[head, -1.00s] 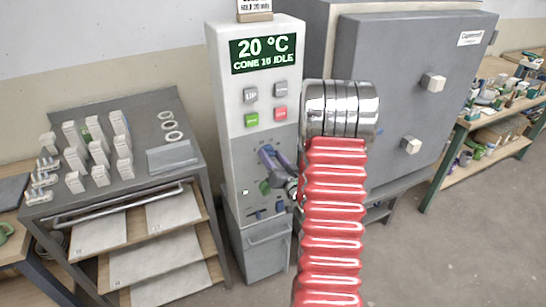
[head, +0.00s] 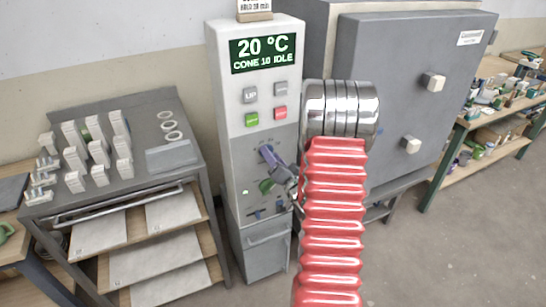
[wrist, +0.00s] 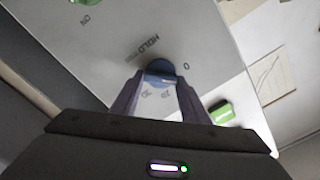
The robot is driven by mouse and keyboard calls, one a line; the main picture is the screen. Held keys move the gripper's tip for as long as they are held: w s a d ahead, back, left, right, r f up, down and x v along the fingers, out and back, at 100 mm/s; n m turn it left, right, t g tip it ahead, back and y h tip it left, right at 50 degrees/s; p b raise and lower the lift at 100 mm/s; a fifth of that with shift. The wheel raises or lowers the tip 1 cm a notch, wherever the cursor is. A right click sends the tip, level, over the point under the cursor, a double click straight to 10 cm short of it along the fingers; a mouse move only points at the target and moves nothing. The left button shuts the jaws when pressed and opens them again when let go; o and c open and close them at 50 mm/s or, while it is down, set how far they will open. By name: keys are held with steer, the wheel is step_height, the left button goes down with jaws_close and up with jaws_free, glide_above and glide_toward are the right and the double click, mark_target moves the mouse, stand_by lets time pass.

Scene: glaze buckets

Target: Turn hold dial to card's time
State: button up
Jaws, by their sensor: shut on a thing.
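The hold dial (wrist: 160,69) is a blue knob on the pale panel, with HOLD lettering and a printed number scale around it in the wrist view. My gripper (wrist: 160,88) is shut on the dial, with one purple-grey finger on each side. In the head view my gripper (head: 272,163) is at the controller's front, below the buttons, and hides most of the dial. The dial's exact setting cannot be read. The card (head: 255,6) stands on top of the controller (head: 230,110). Its top is cut off, and its small HOLD line in minutes is hard to read.
The controller's display (head: 263,52) reads 20 °C, CONE 10 IDLE. A green knob (head: 265,186) sits just below my gripper. The grey kiln (head: 400,90) stands close on the right. A rack table (head: 140,170) with white test pieces stands left. Open floor lies at lower right.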

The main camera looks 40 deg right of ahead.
steer(key=shift+s+d+f+m, duration=0.1)
steer(key=shift+f+m, duration=0.05)
steer(key=shift+m, duration=2.1)
steer(key=shift+d+f+m, duration=0.1)
steer(key=shift+f+m, duration=0.05)
steer(key=shift+m, duration=2.05)
steer(key=shift+s+d+f+m, duration=0.1)
steer(key=shift+f+m, duration=0.05)
steer(key=shift+m, duration=2.1)
steer(key=shift+a, duration=0.1)
steer(key=o, duration=0.8)
steer(key=shift+c, duration=0.2)
steer(key=o, duration=0.3)
steer(key=shift+w+r, duration=0.1)
steer(key=shift+w, duration=0.05)
steer(key=shift+a, duration=0.1)
steer(key=v, duration=1.3)
steer(key=shift+s, duration=0.4)
steer(key=shift+a, duration=0.1)
